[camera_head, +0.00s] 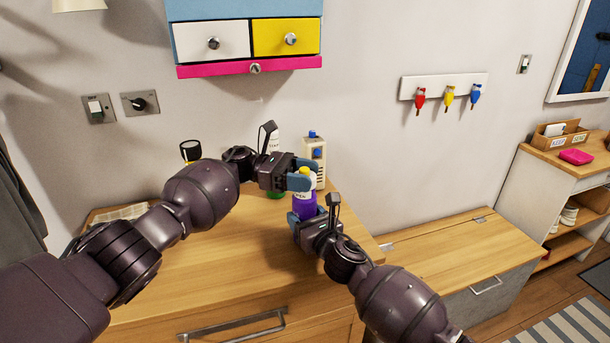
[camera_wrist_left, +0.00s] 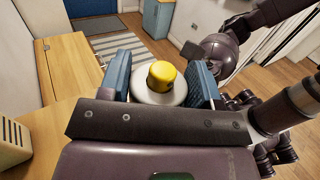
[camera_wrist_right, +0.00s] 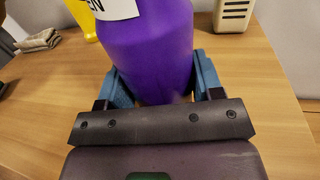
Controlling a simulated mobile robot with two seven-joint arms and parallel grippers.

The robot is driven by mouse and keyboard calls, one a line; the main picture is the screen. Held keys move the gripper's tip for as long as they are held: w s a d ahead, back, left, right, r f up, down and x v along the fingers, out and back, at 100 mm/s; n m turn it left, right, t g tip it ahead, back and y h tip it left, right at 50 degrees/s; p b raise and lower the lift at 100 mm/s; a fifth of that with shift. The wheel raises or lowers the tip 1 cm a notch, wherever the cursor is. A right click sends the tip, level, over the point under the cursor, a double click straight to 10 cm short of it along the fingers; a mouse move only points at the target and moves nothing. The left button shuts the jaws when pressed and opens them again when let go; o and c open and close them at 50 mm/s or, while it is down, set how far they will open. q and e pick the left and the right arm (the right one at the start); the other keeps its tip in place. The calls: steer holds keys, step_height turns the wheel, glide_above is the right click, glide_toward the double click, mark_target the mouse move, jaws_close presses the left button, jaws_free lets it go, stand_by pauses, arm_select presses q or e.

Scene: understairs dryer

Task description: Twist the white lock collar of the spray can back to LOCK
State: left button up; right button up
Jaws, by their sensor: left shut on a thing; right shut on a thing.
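The spray can (camera_head: 304,207) stands on the wooden cabinet top near its right end. My left gripper (camera_head: 303,180) is shut on the white collar (camera_wrist_left: 158,95), one blue finger on each side in the left wrist view. My right gripper (camera_head: 306,222) is shut on the purple body lower down; the body also shows in the right wrist view (camera_wrist_right: 148,52). The collar's exact alignment cannot be told.
A beige box with a blue knob (camera_head: 313,160) stands behind the can against the wall. A folded cloth (camera_head: 120,213) lies at the left. The cabinet's front middle is clear.

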arm_select(q)
steer(key=shift+a+f, duration=0.1)
steer(key=shift+f, duration=0.05)
stand_by(0.3)
steer(key=o, duration=0.9)
steer(key=shift+o, duration=0.2)
steer(key=v, duration=0.7)
steer(key=shift+a, duration=0.25)
steer(key=shift+w, duration=0.1)
